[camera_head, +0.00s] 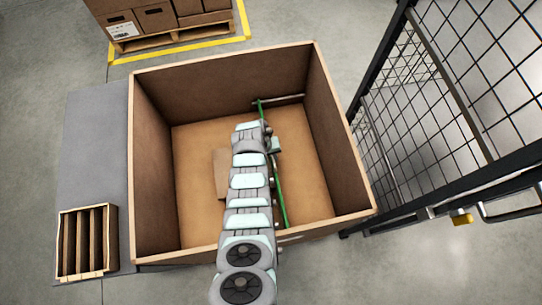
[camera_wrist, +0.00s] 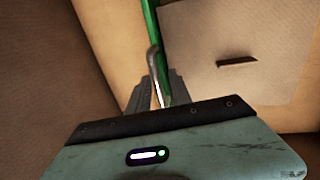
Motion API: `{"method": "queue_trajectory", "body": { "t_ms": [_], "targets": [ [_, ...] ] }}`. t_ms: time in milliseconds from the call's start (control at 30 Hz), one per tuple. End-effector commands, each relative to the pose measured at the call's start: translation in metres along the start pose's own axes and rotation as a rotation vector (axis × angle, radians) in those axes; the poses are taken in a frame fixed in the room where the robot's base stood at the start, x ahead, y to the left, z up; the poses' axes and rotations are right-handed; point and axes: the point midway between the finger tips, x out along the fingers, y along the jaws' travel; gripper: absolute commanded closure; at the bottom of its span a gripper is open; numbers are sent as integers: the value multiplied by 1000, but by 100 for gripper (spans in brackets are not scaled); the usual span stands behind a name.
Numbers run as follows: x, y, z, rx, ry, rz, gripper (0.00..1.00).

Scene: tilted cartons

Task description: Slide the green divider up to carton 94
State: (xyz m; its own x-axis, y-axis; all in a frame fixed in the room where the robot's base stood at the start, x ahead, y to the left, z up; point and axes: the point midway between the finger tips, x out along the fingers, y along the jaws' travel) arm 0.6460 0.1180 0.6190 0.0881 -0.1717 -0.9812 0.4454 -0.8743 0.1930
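The green divider (camera_head: 282,190) is a long thin strip running front to back inside the big open box (camera_head: 345,160), right of the middle. It also shows at the top of the wrist view (camera_wrist: 156,18). My gripper (camera_wrist: 161,78) is at the divider, its fingers close together on either side of a thin grey metal handle, apparently shut on it. In the head view my arm hides the fingertips. A tan carton (camera_head: 221,172) in the box is partly hidden behind my arm. A carton with a dark slot (camera_wrist: 205,75) shows close by in the wrist view. I cannot read any carton number.
A metal rod (camera_head: 288,98) crosses the box's back right corner. A slotted wooden rack (camera_head: 86,242) stands at lower left on a grey platform (camera_head: 92,150). A black mesh fence (camera_head: 410,110) is on the right. Cartons on a pallet (camera_head: 160,18) are behind.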

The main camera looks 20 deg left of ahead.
Motion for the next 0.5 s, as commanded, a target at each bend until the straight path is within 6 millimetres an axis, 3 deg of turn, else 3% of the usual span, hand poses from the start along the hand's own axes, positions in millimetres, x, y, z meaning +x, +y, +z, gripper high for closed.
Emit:
{"method": "queue_trajectory", "body": {
  "t_ms": [100, 500],
  "targets": [
    [0, 1, 0, 0, 0, 1, 66],
    [-7, 1, -1, 0, 4, 2, 66]
  ]
}}
